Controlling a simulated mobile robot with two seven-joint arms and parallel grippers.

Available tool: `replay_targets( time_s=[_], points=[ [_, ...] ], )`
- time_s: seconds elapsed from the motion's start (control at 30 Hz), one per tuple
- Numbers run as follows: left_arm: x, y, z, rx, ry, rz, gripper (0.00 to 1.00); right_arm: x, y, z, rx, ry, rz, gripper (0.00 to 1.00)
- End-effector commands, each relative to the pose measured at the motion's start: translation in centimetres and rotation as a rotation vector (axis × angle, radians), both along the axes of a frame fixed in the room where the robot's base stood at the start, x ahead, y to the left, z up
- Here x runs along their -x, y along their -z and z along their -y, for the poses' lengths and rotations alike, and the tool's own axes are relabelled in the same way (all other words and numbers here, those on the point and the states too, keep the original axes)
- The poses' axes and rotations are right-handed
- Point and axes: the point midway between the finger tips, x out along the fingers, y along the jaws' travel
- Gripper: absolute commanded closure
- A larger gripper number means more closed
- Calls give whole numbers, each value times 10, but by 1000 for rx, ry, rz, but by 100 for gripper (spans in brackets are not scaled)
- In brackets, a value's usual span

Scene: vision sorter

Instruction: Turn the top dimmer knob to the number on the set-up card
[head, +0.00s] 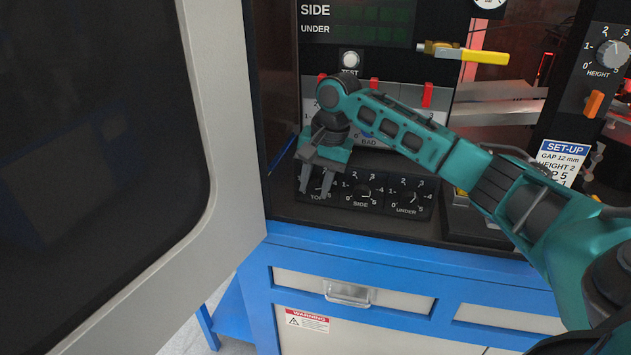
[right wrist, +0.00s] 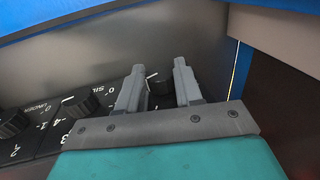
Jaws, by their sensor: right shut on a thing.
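The top dimmer knob (right wrist: 160,86) is the leftmost of three black knobs on a dark panel (head: 385,208) in the head view. My right gripper (head: 316,187) reaches down over it and is shut on it, with one finger on each side in the right wrist view (right wrist: 159,84). The gripper hides most of its dial, and I cannot read its setting. The set-up card (head: 562,160) is at the right. It reads gap 12 mm, height 2, and a partly covered line ending in "P 5"; lower lines are mostly hidden. My left gripper is out of view.
The side knob (head: 362,192) and under knob (head: 407,197) sit close to the right of the gripped knob. Red sliders (head: 427,95) are above the panel. An open grey-framed door (head: 215,150) stands at the left. A yellow-handled valve (head: 485,57) is above my right arm.

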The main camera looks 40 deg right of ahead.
Motion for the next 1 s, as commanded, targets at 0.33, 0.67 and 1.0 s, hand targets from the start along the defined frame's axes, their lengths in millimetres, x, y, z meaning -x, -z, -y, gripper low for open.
replay_targets(
  time_s=[0.33, 0.67, 1.0],
  points=[
    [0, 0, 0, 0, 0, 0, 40, 1, 0, 1, -39, 1, 44, 96],
    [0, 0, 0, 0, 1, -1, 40, 1, 0, 1, -38, 1, 44, 43],
    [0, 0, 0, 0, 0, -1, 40, 1, -4, 1, -38, 0, 46, 40]
  ],
)
